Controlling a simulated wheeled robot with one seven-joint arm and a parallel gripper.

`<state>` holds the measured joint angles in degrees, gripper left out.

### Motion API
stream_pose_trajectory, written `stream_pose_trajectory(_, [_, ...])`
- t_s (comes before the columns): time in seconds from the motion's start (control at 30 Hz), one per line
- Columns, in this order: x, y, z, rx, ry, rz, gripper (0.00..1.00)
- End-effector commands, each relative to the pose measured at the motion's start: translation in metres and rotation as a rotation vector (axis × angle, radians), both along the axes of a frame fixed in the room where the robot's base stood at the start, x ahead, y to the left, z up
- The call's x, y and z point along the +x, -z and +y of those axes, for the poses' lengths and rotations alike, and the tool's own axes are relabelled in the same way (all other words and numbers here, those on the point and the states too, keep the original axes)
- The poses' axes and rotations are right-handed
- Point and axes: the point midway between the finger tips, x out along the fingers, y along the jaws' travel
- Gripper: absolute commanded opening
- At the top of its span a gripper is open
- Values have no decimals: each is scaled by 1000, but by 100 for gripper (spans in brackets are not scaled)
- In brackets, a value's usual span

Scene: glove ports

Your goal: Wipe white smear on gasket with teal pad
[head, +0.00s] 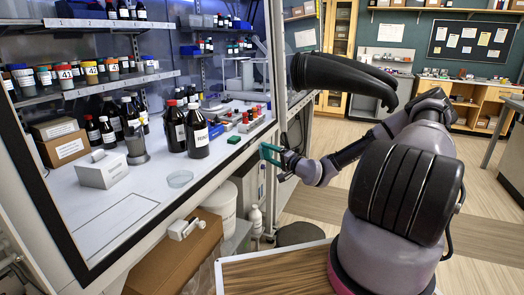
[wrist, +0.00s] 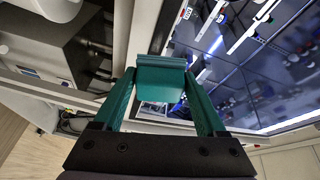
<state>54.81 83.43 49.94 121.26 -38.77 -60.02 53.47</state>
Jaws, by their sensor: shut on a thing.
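My gripper (head: 272,153) is at the right front edge of the glass-fronted cabinet in the head view. In the wrist view its two teal fingers (wrist: 160,95) are shut on the teal pad (wrist: 160,76), a small block held between the fingertips. The pad's far face points toward the pale cabinet frame, and I cannot tell whether it touches anything. I cannot make out the white smear in either view. I cannot tell which part is the gasket; a dark strip edges the cabinet front.
Inside the cabinet, dark bottles (head: 197,133), a white box (head: 101,170) and a glass dish (head: 180,179) stand on the white worktop. Open floor lies to the right, beyond my arm.

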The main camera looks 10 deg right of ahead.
Motion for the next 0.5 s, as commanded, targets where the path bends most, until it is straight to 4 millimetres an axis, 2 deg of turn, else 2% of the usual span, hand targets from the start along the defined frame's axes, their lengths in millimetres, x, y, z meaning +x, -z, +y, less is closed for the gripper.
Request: stream_pose_trajectory(0.5, [31, 5, 44, 1, -1, 1, 22])
